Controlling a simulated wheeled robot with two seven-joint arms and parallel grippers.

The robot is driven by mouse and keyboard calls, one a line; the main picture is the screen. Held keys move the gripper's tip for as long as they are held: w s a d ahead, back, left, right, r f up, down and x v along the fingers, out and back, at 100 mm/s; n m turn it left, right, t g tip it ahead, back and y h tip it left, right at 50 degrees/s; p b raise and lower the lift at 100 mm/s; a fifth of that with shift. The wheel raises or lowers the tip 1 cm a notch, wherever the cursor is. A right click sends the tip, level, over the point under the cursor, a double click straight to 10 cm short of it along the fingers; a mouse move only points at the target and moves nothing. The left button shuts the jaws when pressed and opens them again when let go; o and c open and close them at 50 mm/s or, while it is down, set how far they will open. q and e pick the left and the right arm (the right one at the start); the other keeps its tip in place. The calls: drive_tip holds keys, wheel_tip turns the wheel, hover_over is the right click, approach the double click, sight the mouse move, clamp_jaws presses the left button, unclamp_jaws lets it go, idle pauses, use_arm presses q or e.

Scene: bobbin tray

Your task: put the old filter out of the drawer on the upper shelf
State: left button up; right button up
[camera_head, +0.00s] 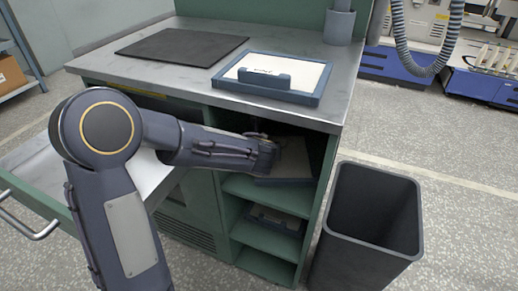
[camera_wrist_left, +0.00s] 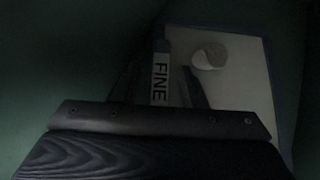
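A filter with a pale face (camera_wrist_left: 240,75), a dark blue edge and a round whitish patch lies on the upper shelf of the bench; in the head view it shows as a grey shape (camera_head: 292,160). Its upright handle bears the label FINE (camera_wrist_left: 160,82). My left arm reaches into that compartment. In the dim wrist view my left gripper (camera_wrist_left: 163,80) has its fingers on either side of the handle, apart, with a narrow gap at its right. The open drawer (camera_head: 40,165) at the left shows a bare metal surface, partly behind my arm. My right gripper is out of view.
A blue-framed white filter (camera_head: 305,95) and a dark mat (camera_head: 180,46) lie on the bench top. Another blue item (camera_head: 275,221) is on a lower shelf. A black bin (camera_head: 370,222) stands close to the right of the shelves.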

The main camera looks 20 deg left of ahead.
use_arm(q)
drive_tip(key=shift+s+d+r+p, duration=0.1)
drive_tip(key=shift+s+r+p, duration=0.1)
drive_tip(key=shift+r+p, duration=0.15)
drive_tip(key=p+v, duration=0.2)
drive_tip(key=v, duration=0.4)
drive_tip(key=shift+s+d+r, duration=0.1)
drive_tip(key=shift+s+r, duration=0.05)
drive_tip(key=shift+r, duration=0.05)
drive_tip(key=shift+s, duration=0.25)
drive_tip(key=shift+d, duration=0.1)
